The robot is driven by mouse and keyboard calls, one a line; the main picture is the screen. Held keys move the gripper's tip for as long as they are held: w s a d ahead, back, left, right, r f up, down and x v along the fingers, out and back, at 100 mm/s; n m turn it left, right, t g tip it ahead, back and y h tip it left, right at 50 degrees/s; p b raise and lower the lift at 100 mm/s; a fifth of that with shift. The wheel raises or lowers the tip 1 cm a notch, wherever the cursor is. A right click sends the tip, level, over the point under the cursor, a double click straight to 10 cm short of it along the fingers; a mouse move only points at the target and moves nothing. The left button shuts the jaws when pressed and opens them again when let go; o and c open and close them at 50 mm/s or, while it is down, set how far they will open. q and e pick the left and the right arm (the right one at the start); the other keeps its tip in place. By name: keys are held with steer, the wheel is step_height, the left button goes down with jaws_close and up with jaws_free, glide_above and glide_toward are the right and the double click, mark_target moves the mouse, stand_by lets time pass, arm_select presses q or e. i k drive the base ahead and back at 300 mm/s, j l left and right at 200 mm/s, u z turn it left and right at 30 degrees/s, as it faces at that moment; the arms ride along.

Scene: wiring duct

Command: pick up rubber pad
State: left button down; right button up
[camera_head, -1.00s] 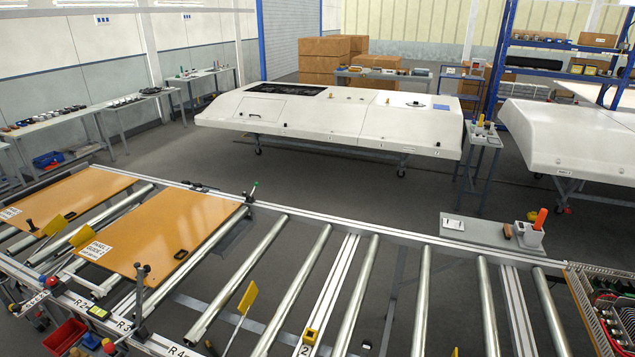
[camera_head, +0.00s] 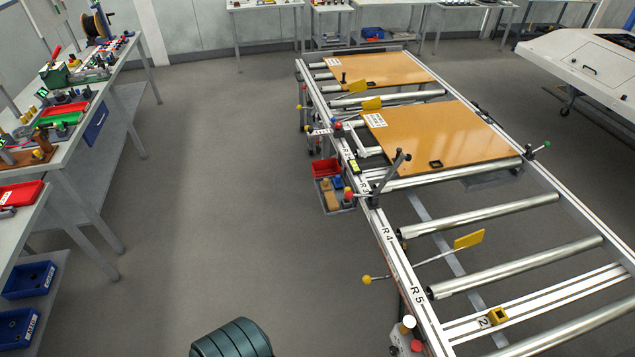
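I cannot pick out a rubber pad with certainty in the head view; many items on the benches are too small to tell. Neither of my grippers is in view.
A roller conveyor (camera_head: 480,211) carrying orange panels (camera_head: 442,137) runs along the right. A workbench (camera_head: 115,75) with red and green trays stands at left; blue bins (camera_head: 30,280) sit low. A small red bin (camera_head: 326,168) hangs beside the conveyor. Grey floor (camera_head: 220,200) between is clear.

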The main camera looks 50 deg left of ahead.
mark_target(339, 185)
steer(key=u, duration=1.5)
steer(key=z, duration=2.1)
steer(key=u, duration=2.1)
steer(key=z, duration=0.5)
steer(key=i+j+z, duration=0.2)
steer(key=z, duration=0.15)
steer(key=i+j+z, duration=0.15)
steer(key=j+z, duration=0.15)
steer(key=j, duration=0.2)
steer(key=i+j+z, duration=0.15)
steer(key=j+z, duration=0.2)
